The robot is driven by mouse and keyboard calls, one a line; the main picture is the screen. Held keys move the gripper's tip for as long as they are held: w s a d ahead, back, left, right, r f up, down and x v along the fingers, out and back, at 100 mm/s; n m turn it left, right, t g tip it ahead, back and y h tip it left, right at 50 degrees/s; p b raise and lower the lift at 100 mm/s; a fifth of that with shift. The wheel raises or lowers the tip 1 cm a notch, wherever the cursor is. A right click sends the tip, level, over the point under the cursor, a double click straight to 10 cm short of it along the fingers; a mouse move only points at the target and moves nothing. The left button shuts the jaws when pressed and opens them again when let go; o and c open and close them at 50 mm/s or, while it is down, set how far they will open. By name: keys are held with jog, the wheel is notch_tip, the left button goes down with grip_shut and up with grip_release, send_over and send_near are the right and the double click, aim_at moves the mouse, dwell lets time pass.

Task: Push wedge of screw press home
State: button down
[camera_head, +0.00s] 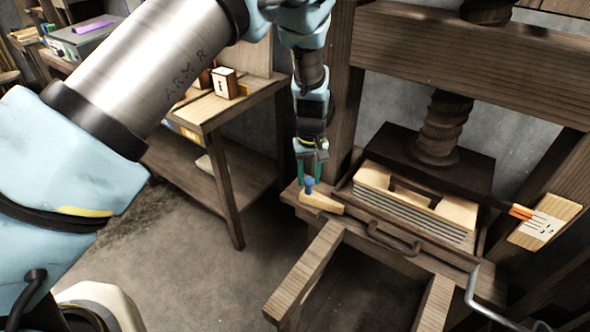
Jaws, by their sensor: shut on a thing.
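The screw press stands at the right, with its dark wooden screw (441,125) above a dark pressing plate (385,143). Under the plate lies a pale board with a dark handle, on a stack of layers (410,212). The pale wooden wedge (325,205) lies on the left end of the press bed, its narrow end pointing right. A blue knob (309,184) stands on its left part. My gripper (313,180) points down from above with green fingers, shut on the blue knob. How far the wedge reaches toward the stack is hard to tell.
A dark drawer handle (394,238) sticks out at the bed's front. A wooden side table (208,110) with small blocks stands left of the press. A metal crank (474,290) is at the lower right. A pale slotted plate with orange-tipped tools (545,222) is on the right post.

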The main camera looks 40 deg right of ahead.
jog(key=shift+s+d, duration=0.15)
jog(key=shift+s, duration=0.3)
jog(key=shift+c, duration=2.3)
grip_release()
notch_tip(320, 180, up, 11)
jog(key=b, duration=0.2)
jog(key=shift+f, duration=0.1)
